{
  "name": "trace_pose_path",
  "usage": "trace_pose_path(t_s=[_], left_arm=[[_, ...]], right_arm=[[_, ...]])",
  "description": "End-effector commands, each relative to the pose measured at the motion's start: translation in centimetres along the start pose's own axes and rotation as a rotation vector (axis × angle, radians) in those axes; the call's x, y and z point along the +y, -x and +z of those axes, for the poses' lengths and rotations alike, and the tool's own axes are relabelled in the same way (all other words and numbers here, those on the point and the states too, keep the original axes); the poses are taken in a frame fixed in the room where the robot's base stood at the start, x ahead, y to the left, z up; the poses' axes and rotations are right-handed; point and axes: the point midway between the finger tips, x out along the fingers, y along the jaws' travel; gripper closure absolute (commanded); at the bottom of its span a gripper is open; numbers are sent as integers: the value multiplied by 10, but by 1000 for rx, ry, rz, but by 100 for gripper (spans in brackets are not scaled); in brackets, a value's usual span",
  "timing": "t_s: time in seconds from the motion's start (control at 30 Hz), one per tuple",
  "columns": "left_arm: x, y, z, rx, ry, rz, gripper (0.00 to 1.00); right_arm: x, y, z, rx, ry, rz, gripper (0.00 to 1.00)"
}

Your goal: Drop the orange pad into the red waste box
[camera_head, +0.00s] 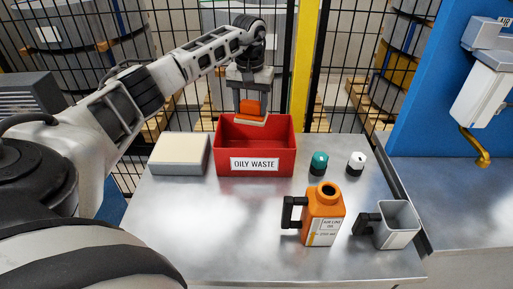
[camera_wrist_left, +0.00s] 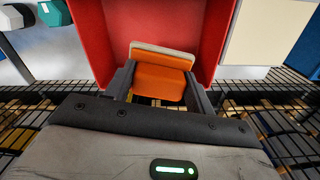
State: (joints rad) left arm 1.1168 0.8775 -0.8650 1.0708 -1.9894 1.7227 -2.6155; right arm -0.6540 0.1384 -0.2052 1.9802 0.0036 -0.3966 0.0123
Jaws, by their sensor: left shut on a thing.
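The orange pad (camera_head: 250,109) has a pale layer along its lower edge. My left gripper (camera_head: 250,102) is shut on it and holds it at the opening of the red waste box (camera_head: 255,162), which is labelled "OILY WASTE". In the left wrist view the pad (camera_wrist_left: 160,78) sits between the two fingers of my left gripper (camera_wrist_left: 160,82), with the red walls of the box (camera_wrist_left: 220,30) around it. The box floor beneath the pad is hidden in the head view. My right gripper is not in view.
A cream-topped block (camera_head: 180,152) stands left of the box. A teal-capped item (camera_head: 319,163) and a white-capped item (camera_head: 356,162) stand to its right. An orange jug (camera_head: 322,216) and a grey mug (camera_head: 397,226) stand nearer. The table's front left is clear.

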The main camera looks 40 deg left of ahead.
Motion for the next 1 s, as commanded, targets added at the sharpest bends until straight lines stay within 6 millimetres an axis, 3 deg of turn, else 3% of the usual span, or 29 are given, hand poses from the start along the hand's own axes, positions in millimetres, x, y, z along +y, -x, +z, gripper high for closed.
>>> trace_pose_path(t_s=[0.03,0.23,0.57,0.6,0.7,1.0], left_arm=[[0,-13,0,-1,-1,1,67],[0,-34,0,0,0,0,67],[0,-36,0,1,0,0,67],[0,-36,0,1,0,0,43],[0,-36,0,1,0,0,20],[0,-34,0,1,0,0,20]], right_arm=[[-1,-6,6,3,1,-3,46],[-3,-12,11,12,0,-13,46],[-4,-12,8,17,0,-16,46],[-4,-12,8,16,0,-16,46],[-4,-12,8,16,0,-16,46],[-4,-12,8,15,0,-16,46]])
